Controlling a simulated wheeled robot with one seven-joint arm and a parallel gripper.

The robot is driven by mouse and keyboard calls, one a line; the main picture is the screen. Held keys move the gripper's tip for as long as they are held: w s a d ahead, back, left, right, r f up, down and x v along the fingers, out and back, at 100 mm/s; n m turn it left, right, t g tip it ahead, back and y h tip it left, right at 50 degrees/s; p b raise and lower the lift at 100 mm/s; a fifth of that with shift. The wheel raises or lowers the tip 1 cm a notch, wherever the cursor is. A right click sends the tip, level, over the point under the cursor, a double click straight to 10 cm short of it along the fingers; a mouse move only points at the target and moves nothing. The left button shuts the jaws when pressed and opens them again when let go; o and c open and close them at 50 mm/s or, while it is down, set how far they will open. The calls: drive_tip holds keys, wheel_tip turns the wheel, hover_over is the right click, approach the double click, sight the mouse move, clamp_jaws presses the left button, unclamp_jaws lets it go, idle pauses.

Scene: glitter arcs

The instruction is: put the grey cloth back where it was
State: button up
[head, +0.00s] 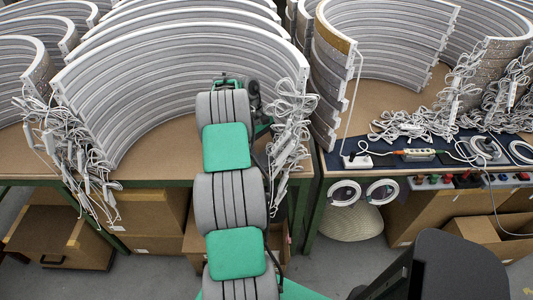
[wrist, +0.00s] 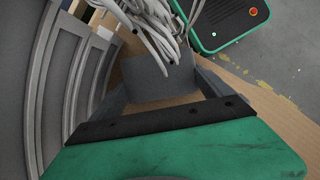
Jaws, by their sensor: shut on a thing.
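The grey cloth (wrist: 158,90) shows in the wrist view as a dark grey, flat-looking piece between the two fingers of my gripper (wrist: 160,80). My gripper is shut on it. Brown board shows just below the cloth, and white cables hang close above it in the picture; I cannot tell whether the cloth touches either. In the head view my arm reaches to the right end of the large middle stack of arcs, and it hides the fingers and the cloth.
Large curved white arcs (head: 150,62) stand on the brown worktable (head: 165,150). White cable bundles (head: 291,120) hang at their right end, close to my arm. A second table on the right holds more arcs (head: 335,75), cables and a power strip (head: 415,155). Cardboard boxes (head: 150,215) stand below.

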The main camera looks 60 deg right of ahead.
drive_tip(key=shift+f, duration=0.25)
drive_tip(key=o, duration=0.9)
drive_tip(key=shift+o, duration=0.8)
drive_tip(key=shift+a+f, duration=0.1)
drive_tip(key=shift+f, duration=0.05)
